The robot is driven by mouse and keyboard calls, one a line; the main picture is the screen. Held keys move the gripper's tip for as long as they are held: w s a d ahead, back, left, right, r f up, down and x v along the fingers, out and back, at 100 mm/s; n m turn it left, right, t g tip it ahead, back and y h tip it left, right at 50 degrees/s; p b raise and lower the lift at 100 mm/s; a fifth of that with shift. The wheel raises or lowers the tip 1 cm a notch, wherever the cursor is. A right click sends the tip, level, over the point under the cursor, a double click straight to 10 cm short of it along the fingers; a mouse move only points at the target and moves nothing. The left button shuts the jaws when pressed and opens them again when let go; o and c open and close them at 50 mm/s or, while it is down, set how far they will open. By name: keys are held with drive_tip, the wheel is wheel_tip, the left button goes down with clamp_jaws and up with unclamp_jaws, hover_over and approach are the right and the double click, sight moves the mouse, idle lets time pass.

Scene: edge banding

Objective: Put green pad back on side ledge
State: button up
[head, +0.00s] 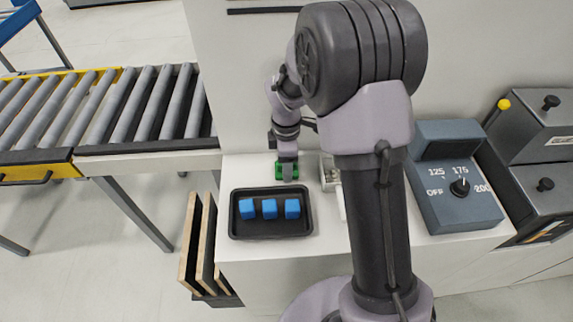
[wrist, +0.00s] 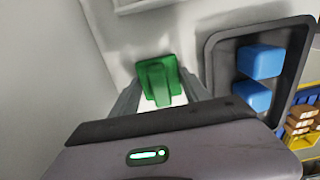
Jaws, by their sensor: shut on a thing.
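The green pad (wrist: 157,80) has a raised grip block on a flat base. In the wrist view it sits between the two fingers of my gripper (wrist: 160,92), which is shut on the block. In the head view the pad (head: 280,172) is at the back of the white side ledge (head: 228,172), behind the black tray, with my gripper (head: 287,168) above it. The pad is partly hidden by the gripper there. I cannot tell whether its base touches the ledge.
The black tray (head: 271,234) holds blue cubes (head: 269,208) just in front of the pad. A small light box (head: 327,172) stands right of the pad, partly behind my arm. A blue-grey control box (head: 450,205) stands further right. A roller conveyor (head: 120,110) is at the left.

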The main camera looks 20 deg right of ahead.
drive_tip(key=shift+f, duration=0.15)
drive_tip(key=o, duration=1.3)
